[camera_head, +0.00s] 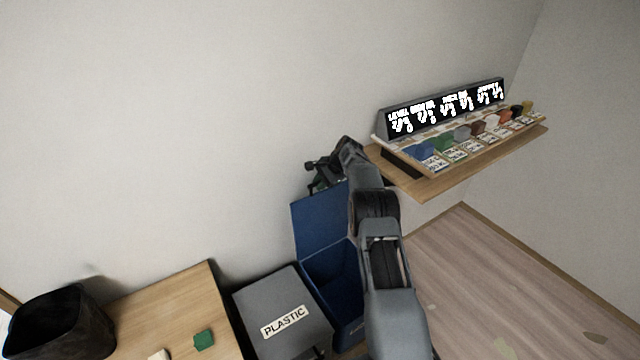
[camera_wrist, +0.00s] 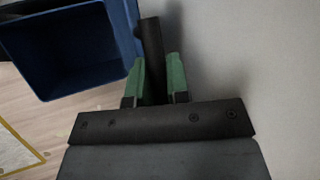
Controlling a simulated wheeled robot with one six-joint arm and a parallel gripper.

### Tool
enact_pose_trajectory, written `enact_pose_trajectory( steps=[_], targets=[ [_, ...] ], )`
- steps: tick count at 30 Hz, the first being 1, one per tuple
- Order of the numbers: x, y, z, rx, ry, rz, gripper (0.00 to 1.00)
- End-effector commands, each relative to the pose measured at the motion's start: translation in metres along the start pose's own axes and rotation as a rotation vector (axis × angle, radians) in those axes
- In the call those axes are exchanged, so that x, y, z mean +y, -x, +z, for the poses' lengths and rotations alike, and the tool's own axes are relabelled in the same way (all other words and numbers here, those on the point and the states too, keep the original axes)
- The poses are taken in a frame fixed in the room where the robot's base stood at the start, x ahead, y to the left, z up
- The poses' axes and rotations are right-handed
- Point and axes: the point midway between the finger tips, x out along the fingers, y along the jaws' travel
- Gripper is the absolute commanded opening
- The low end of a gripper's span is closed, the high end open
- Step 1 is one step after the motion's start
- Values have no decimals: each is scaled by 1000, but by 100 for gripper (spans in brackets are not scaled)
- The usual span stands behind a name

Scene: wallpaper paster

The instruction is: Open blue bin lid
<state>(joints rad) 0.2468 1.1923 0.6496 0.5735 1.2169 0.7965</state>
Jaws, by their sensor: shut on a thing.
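The blue bin (camera_head: 333,278) stands beside the grey bin, and its blue lid (camera_head: 318,222) is raised about upright against the wall. The bin's blue inside (camera_wrist: 70,48) shows empty in the wrist view. My gripper (camera_head: 322,176) is at the top of the raised lid, by the wall. In the wrist view my green fingers (camera_wrist: 160,78) are shut on a dark bar (camera_wrist: 152,52), which looks like the lid's handle. My arm hides the right part of the blue bin in the head view.
The grey bin marked PLASTIC (camera_head: 279,318) is closed, left of the blue bin. A wooden table (camera_head: 175,300) holds a green block (camera_head: 204,340) and a black bin (camera_head: 60,325). A wooden shelf (camera_head: 430,188) with a display and coloured items juts out at right. Floor (camera_head: 490,270) is open below it.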

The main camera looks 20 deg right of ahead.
Motion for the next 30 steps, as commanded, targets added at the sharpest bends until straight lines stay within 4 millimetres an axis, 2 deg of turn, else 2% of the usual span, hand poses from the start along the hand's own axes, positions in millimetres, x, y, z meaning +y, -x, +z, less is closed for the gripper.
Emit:
enact_pose_trajectory(
  steps=[11, 12, 19, 26, 30],
  targets=[
    [0, 0, 0, 0, 0, 1, 0],
    [0, 0, 0, 0, 0, 1, 20],
    [-1, -1, 1, 0, 2, 1, 42],
    [-1, 0, 1, 0, 2, 1, 42],
    [-1, 9, 0, 1, 2, -1, 42]
  ],
)
